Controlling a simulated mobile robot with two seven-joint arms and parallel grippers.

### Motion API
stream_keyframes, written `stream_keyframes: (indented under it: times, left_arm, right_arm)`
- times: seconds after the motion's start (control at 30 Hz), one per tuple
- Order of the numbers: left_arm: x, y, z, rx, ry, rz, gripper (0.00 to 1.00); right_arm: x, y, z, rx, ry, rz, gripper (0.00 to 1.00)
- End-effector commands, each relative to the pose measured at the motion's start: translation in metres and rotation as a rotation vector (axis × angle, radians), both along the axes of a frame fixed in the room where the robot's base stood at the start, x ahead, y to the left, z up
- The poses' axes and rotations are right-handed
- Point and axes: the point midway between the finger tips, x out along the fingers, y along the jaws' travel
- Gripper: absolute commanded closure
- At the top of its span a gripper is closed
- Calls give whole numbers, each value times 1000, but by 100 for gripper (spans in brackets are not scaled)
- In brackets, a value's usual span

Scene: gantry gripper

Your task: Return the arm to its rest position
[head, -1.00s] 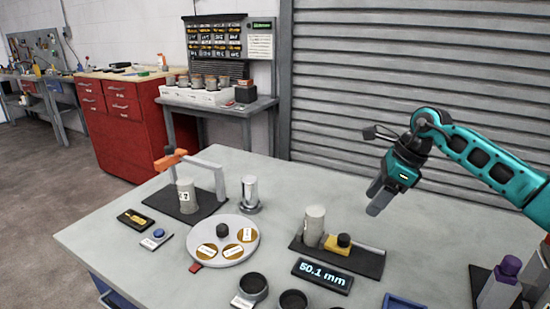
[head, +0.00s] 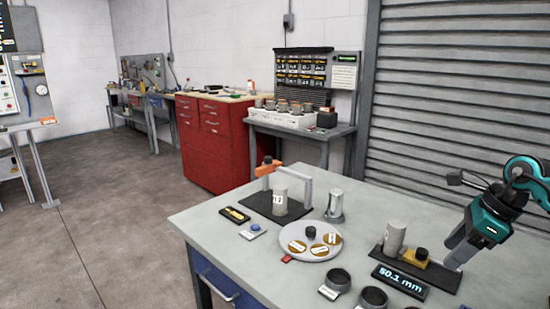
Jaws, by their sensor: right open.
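I cannot tell how high the fingers are above the table. My left gripper is not in view.
The grey table (head: 212,222) holds a small orange-and-grey gantry (head: 305,187) with a cylinder, a round plate (head: 325,250), a metal cylinder (head: 335,205), black cups (head: 374,298) and a display reading 50.1 mm (head: 400,281). A red cabinet (head: 212,150) stands behind. Floor at left is clear.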

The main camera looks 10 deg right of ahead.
Motion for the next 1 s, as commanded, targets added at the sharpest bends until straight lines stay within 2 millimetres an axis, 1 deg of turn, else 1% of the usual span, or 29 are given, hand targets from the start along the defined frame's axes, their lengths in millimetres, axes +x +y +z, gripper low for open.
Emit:
stream_keyframes:
  times: [0.03, 0.07, 0.1, 0.17, 0.2, 0.23, 0.27, 0.3, 0.37, 0.4, 0.5, 0.57, 0.63, 0.7, 0.77, 0.87, 0.9, 0.97, 1.0]
  left_arm:
    - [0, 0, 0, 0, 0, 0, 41]
    - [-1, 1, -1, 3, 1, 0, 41]
    - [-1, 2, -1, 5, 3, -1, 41]
    - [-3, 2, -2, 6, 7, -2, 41]
    - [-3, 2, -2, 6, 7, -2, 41]
    - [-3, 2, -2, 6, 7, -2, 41]
    - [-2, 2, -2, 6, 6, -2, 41]
    - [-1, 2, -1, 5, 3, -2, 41]
    - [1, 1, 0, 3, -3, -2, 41]
    - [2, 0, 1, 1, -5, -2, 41]
    - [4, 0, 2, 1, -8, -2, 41]
    - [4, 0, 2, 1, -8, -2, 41]
    - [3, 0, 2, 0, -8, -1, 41]
    - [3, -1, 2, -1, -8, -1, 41]
    - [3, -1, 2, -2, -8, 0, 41]
    - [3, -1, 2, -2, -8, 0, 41]
    - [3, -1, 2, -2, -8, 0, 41]
    - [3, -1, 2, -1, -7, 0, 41]
    - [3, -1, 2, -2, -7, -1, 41]
  right_arm:
    - [0, 1, 0, 2, -1, 0, 41]
    - [7, 26, -9, 69, -35, 14, 41]
    - [14, 51, -12, 146, -74, 18, 41]
    - [23, 87, -15, 265, -127, 11, 41]
    - [27, 110, -15, 351, -158, 1, 41]
    - [29, 127, -14, 418, -180, -11, 41]
    - [31, 144, -12, 489, -201, -26, 41]
    - [33, 166, -8, 588, -223, -53, 41]
    - [34, 195, 0, 746, -249, -107, 41]
    - [35, 212, 7, 855, -262, -154, 41]
    - [34, 242, 25, 1129, -271, -306, 41]
    - [33, 250, 35, 1287, -262, -421, 41]
    - [32, 253, 43, 1462, -238, -575, 41]
    - [31, 248, 45, 1624, -201, -751, 41]
    - [29, 240, 43, 1747, -160, -917, 41]
    - [21, 222, 26, 1918, -74, -1226, 41]
    - [16, 214, 15, 1972, -35, -1361, 41]
    - [6, 203, -4, 2033, 28, -1571, 41]
    - [-4, 197, -20, 2060, 74, -1718, 41]
